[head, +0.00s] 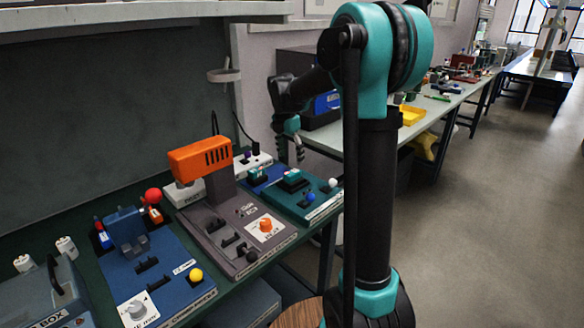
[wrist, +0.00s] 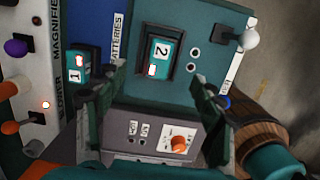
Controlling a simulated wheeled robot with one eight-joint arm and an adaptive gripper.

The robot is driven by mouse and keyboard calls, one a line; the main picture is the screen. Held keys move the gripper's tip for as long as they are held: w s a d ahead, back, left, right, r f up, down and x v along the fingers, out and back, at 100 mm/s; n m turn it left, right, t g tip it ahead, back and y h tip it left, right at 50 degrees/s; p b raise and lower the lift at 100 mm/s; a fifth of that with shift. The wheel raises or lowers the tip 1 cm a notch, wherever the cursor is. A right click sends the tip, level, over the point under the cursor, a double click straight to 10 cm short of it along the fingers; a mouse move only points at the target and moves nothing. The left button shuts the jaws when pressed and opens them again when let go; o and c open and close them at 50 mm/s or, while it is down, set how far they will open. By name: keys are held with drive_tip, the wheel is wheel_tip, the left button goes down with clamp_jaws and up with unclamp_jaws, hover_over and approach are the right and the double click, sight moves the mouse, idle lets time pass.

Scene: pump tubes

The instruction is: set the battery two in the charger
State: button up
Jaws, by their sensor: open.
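Battery two (wrist: 162,48), a teal block with a white "2" label and a red light, sits in a dark-edged slot of the teal charger panel (wrist: 205,25) in the wrist view. How deep it sits I cannot tell. In the head view the charger (head: 318,208) is the teal board at the right end of the bench, with a teal block (head: 292,180) on it. My gripper (wrist: 158,78) is open and empty; its fingers are spread wide in front of battery two, apart from it. In the head view my gripper (head: 291,152) hangs above the boards.
Battery one (wrist: 82,73) stands left, beside the "BATTERIES" label. A white-knobbed lever (wrist: 248,38) is on the charger's right. The grey board with an orange knob (head: 265,224) and the orange-headed device (head: 200,158) stand close by on the left.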

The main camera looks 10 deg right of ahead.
drive_tip(key=shift+s+a+r, duration=0.1)
drive_tip(key=shift+a+r, duration=0.05)
drive_tip(key=shift+r, duration=1.25)
drive_tip(key=shift+c, duration=0.2)
